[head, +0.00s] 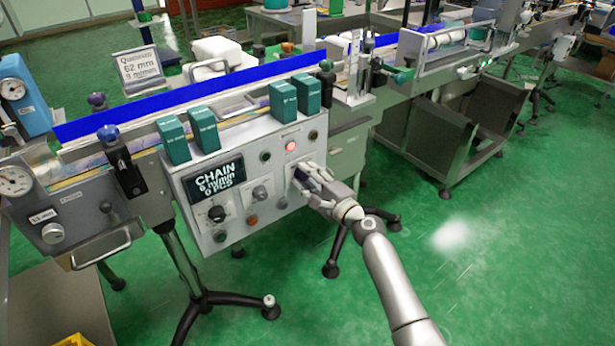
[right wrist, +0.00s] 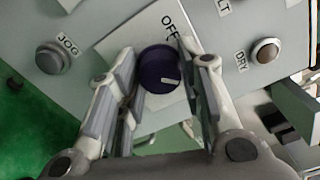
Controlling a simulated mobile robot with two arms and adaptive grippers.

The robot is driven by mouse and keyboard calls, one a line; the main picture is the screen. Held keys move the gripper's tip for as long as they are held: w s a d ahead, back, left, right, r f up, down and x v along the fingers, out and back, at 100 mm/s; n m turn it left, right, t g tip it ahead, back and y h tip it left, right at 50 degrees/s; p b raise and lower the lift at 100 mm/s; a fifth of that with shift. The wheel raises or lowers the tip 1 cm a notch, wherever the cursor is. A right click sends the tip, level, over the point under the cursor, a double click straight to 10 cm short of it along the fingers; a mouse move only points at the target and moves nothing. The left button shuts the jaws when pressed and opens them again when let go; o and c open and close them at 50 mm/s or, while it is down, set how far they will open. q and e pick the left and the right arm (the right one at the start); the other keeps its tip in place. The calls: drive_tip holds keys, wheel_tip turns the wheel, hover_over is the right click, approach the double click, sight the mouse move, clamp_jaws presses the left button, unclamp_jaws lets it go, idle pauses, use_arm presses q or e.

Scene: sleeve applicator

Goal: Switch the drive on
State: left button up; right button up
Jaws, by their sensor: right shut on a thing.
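The drive's control box (head: 240,190) is a grey panel on the conveyor's side, with a dark display reading CHAIN, 6 m/min, 0 PCS. A dark blue rotary knob (right wrist: 158,68) with a short white pointer mark sits on a pale plate (right wrist: 130,42) marked OFF. My right gripper (head: 300,172) is at the right part of the box; in the right wrist view its fingers (right wrist: 160,88) stand either side of the knob, shut on it. In the head view the fingers largely hide the knob. My left gripper is not in view.
A red lamp (head: 290,146) glows above my gripper. JOG (right wrist: 50,58) and DRY (right wrist: 265,51) buttons flank the knob. Green blocks (head: 203,128) stand along the box's top edge. A black tripod foot (head: 331,268) stands below; green floor to the right is open.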

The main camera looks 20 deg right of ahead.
drive_tip(key=shift+f, duration=0.1)
drive_tip(key=o, duration=1)
drive_tip(key=shift+s, duration=0.1)
drive_tip(key=v, duration=1.2)
